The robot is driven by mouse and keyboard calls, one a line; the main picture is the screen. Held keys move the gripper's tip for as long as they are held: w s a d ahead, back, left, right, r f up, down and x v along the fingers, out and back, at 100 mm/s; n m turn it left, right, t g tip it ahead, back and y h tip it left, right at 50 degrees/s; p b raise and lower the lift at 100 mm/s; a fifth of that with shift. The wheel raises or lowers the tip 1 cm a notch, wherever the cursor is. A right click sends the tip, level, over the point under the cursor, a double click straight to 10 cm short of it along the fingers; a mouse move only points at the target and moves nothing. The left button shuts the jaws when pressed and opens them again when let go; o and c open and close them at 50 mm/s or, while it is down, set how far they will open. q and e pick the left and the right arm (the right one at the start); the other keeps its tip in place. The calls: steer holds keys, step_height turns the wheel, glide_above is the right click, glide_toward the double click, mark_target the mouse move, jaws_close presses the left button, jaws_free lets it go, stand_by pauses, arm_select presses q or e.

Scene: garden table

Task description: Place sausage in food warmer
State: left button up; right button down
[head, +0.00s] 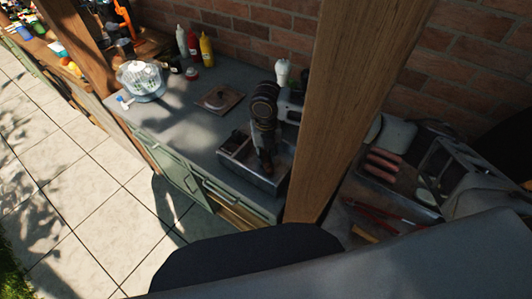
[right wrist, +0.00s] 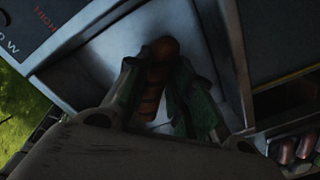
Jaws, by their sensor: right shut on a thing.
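The food warmer (head: 232,158) is a grey metal box with open wells on the green cabinet's counter. My right gripper (head: 266,160) points down over its right-hand well. In the right wrist view its two fingers (right wrist: 158,98) close on the sides of a brown grilled sausage (right wrist: 162,48). Pale metal walls of the well (right wrist: 107,52) surround the sausage there. I cannot tell whether the sausage touches the well's floor. The gripper hides much of the sausage in the head view. My left gripper is not in view.
More sausages (head: 383,163) lie on a tray right of the wooden post (head: 340,80). Red tongs (head: 375,208) lie nearby. A board (head: 219,98), a clear dome (head: 140,80) and sauce bottles (head: 206,48) stand on the counter (head: 185,125). Counter left of the warmer is free.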

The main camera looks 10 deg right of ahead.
mark_target(266, 155)
steer(key=c, duration=1.2)
jaws_free()
steer(key=shift+f, duration=0.1)
steer(key=shift+c, duration=0.2)
steer(key=shift+r, duration=0.2)
step_height(266, 155, up, 12)
steer(key=shift+b, duration=0.4)
